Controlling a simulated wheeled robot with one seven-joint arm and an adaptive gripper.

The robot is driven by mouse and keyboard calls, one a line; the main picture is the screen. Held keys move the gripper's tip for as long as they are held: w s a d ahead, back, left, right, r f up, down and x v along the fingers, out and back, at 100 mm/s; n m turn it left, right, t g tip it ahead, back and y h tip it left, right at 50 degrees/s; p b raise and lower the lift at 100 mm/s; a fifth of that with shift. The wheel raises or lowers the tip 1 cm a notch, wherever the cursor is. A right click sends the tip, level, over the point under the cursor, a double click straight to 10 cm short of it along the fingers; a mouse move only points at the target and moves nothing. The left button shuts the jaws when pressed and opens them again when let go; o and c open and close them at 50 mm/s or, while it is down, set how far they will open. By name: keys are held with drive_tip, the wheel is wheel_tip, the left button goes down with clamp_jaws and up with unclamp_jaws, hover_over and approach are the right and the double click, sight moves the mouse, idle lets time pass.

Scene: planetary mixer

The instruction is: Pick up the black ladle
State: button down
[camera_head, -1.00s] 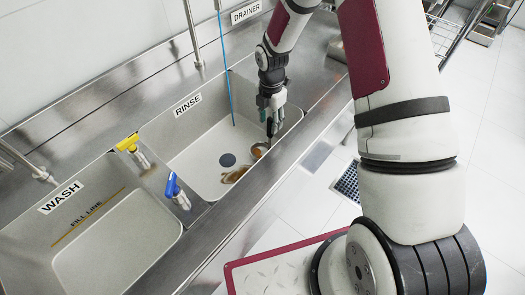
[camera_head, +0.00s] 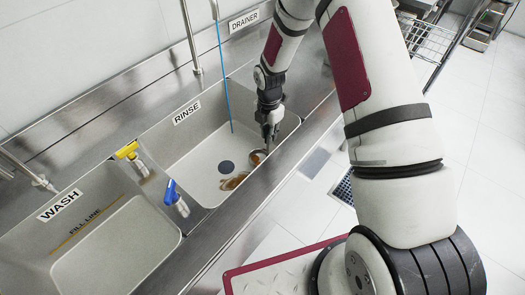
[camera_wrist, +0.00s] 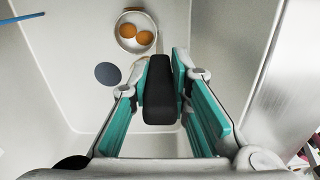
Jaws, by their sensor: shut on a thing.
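The black ladle's handle (camera_wrist: 160,92) stands between the teal-padded fingers of my gripper (camera_wrist: 166,78) in the wrist view, with its thick end toward the camera. The gripper is shut on this handle. In the head view my gripper (camera_head: 269,128) points down into the rinse sink, near its right end. A round bowl with brown patches (camera_head: 257,158) shows just below the fingers at the sink floor. In the wrist view a round pale bowl (camera_wrist: 122,40) with orange-brown patches lies beyond the handle.
The rinse sink (camera_head: 208,182) has steep walls close around my gripper. A dark drain (camera_head: 227,166) and a brown patch (camera_head: 234,182) are on its floor. Yellow (camera_head: 127,150) and blue (camera_head: 171,190) handles stand on the divider. The wash sink (camera_head: 110,250) is empty.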

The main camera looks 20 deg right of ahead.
drive_tip(key=shift+r, duration=0.1)
wheel_tip(320, 180, up, 10)
drive_tip(key=shift+r, duration=0.1)
drive_tip(key=a+r+t+p, duration=0.4)
drive_tip(key=r+t+p, duration=0.2)
drive_tip(key=r+p, duration=0.8)
drive_tip(key=w+a+b, duration=0.1)
drive_tip(key=w+b, duration=1)
drive_tip(key=w, duration=0.2)
drive_tip(key=shift+w+a+f+y, duration=0.2)
drive_tip(key=shift+f+y, duration=0.1)
drive_tip(key=shift+f, duration=0.1)
drive_tip(key=shift+d, duration=0.2)
idle(0.4)
drive_tip(key=shift+d, duration=0.45)
drive_tip(key=shift+a, duration=0.15)
